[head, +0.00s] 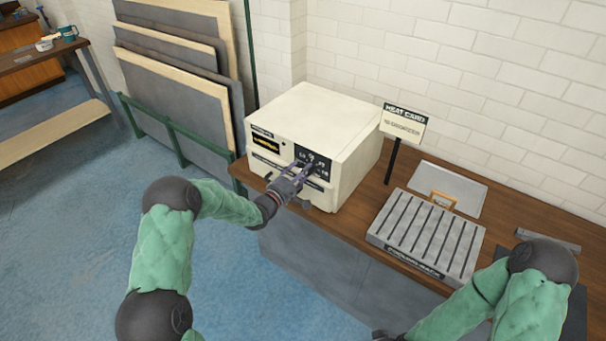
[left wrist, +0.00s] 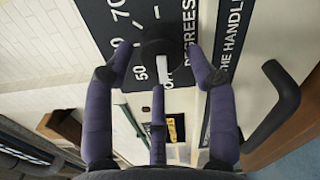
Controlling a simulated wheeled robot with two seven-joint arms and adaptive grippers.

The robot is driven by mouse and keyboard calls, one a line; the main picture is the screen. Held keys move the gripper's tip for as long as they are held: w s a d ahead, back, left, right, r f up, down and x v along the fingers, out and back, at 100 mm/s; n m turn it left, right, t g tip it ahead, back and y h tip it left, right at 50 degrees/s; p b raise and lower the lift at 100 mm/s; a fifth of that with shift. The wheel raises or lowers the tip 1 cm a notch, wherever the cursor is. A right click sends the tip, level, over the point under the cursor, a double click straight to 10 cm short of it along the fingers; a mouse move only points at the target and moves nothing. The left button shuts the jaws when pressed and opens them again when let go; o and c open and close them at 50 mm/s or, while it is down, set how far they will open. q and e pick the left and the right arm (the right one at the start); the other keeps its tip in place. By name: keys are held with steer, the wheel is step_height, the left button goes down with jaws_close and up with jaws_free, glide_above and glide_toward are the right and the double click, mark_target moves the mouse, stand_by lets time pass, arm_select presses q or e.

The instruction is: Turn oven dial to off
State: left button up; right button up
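The oven (head: 318,128) is a cream box on the wooden bench, with a black dial panel (head: 312,160) on its front. My left gripper (head: 300,172) is at this panel. In the left wrist view, its purple fingers (left wrist: 160,62) stand apart around the dark dial (left wrist: 158,48). I cannot tell whether they touch it. Printed numbers, among them 50 and 70, and the word DEGREES surround the dial. The dial's exact setting is unclear. Only a dark bit of my right gripper (head: 380,335) shows at the bottom edge of the head view; its fingers are hidden.
A dark bar handle (left wrist: 275,105) sticks out right of the fingers in the left wrist view. A sign (head: 403,123) on a post and a slotted grey rack (head: 425,235) stand right of the oven. Boards (head: 185,85) lean in a green stand at the left. Blue floor is clear.

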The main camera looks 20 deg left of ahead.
arm_select(q)
steer(key=shift+s+d+f, duration=0.15)
steer(key=shift+d+f, duration=0.15)
steer(key=shift+d, duration=0.05)
steer(key=shift+m, duration=0.3)
